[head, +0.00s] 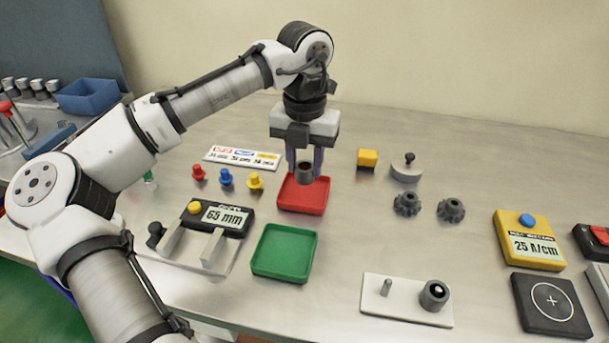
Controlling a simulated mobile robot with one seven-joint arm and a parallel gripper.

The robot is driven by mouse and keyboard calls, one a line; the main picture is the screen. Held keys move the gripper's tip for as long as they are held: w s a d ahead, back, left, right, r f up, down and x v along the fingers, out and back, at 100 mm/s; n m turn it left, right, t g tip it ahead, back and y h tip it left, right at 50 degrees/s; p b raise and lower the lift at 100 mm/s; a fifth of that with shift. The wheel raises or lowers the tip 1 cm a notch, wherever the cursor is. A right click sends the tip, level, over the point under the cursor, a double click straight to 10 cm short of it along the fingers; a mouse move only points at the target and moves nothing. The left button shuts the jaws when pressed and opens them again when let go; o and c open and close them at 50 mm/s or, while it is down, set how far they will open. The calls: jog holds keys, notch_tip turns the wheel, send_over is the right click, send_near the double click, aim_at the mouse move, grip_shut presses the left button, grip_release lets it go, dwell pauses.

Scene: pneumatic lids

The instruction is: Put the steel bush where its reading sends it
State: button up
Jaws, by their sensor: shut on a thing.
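My gripper (304,163) points down and is shut on a dark grey steel bush (304,174), holding it above or just behind the red tray (317,207). I cannot tell how high it is. The green tray (284,275) is nearer the front and looks empty. A black gauge (236,214) with a yellow button and two pale jaws shows what looks like 65 mm.
Red, blue and yellow pegs (226,178) stand behind the gauge. A white plate (378,312) with a pin and a dark ring stands at front. Two gears (451,210), a yellow block (367,158) and a yellow meter (529,244) reading 25 A/cm are right. A blue bin (88,97) is far left.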

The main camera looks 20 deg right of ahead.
jog(key=shift+f, duration=1.9)
jog(key=shift+f, duration=0.15)
jog(key=o, duration=1.2)
notch_tip(320, 180, up, 12)
jog(key=shift+r, duration=0.2)
